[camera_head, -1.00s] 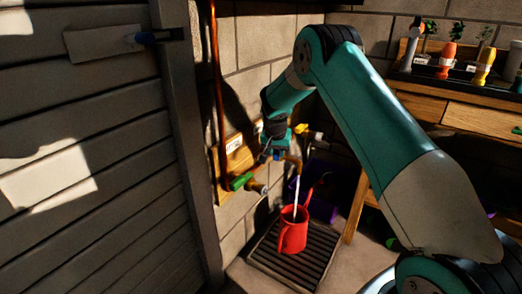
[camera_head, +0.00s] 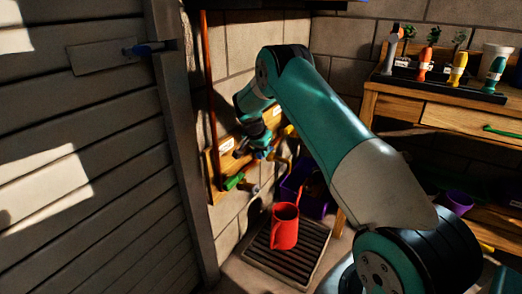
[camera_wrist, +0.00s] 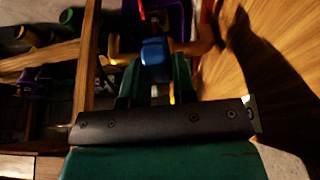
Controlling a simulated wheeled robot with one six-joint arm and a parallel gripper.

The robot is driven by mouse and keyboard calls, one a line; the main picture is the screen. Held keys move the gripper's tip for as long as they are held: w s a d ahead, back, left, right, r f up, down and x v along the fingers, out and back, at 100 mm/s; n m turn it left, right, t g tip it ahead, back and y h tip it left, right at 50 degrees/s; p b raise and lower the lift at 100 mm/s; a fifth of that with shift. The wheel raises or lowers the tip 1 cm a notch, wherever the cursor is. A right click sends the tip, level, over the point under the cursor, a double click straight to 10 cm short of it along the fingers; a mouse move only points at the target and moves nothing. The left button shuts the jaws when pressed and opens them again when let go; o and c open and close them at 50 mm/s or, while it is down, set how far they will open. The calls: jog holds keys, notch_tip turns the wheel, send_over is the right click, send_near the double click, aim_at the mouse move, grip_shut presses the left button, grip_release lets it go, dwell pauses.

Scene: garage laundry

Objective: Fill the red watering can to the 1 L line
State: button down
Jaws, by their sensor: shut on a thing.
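The red watering can (camera_head: 285,229) stands upright on a dark slatted drain grate (camera_head: 265,254) below the wall taps. Its water level and 1 L line cannot be made out. My gripper (camera_wrist: 156,78) is at the taps, its fingers shut on a blue tap handle (camera_wrist: 155,52) in the wrist view. In the head view my gripper (camera_head: 254,150) partly hides that handle. A green-handled tap (camera_head: 233,181) is lower left of it, and a yellow-handled tap (camera_head: 290,130) is to its right. No water stream shows above the can.
A wooden board (camera_head: 213,160) backs the taps on the block wall. A purple crate (camera_head: 313,203) stands behind the can. A wooden workbench (camera_head: 395,105) with several coloured tools is at right. A grey slatted door (camera_head: 90,190) fills the left side.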

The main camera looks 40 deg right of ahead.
jog(key=c, duration=0.9)
grip_release()
jog(key=shift+r, duration=0.1)
jog(key=p+v, duration=0.4)
jog(key=v, duration=1.3)
jog(key=shift+a+r, duration=0.1)
jog(key=shift+r, duration=0.05)
